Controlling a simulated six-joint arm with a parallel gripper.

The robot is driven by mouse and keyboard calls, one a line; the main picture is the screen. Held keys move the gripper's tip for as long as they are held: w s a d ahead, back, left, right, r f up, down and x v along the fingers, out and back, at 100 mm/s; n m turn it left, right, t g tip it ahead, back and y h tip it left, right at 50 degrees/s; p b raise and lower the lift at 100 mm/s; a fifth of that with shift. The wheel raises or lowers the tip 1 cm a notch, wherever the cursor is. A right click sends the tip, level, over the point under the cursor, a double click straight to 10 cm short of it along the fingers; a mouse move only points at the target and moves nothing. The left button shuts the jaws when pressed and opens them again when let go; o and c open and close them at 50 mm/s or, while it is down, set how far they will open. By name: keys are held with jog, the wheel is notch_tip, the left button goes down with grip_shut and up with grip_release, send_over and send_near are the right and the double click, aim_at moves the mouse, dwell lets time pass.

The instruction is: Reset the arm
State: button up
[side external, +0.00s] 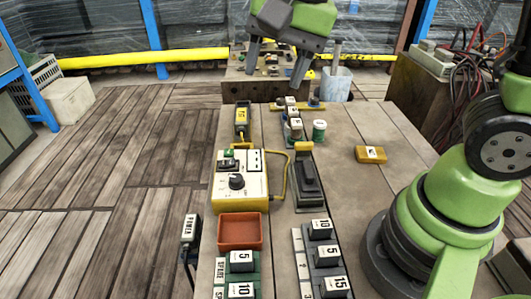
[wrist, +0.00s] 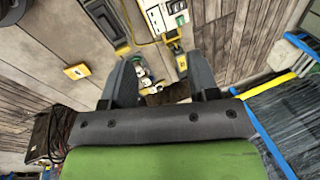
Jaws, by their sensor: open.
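My gripper (side external: 275,74) is raised high at the top of the side external view, over the far end of the work table (side external: 345,205). Its two dark fingers point down and stand apart, with nothing between them. In the wrist view the open fingers (wrist: 160,72) frame the far table end and small items well below. My green arm base stands at the right of the side view; part of the arm between base and gripper is out of frame.
A control box (side external: 239,186) with a knob, a red tray (side external: 240,231), labelled blocks (side external: 321,229) and a green-topped jar (side external: 319,130) stand on the table. A yellow block (side external: 370,154) lies at right. A white bucket (side external: 336,84) and a cable-covered cabinet (side external: 430,75) stand behind.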

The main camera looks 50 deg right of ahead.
jog(key=s+d+r+n+t, duration=0.1)
jog(key=s+r+n+t, duration=0.1)
jog(key=s, duration=0.4)
jog(key=s+d+r+n+t, duration=0.2)
jog(key=s+n, duration=0.2)
jog(key=s, duration=0.2)
jog(key=shift+s+r+n+t+y, duration=0.2)
jog(key=shift+n+t+y, duration=0.1)
jog(key=shift+d, duration=0.1)
dwell(0.4)
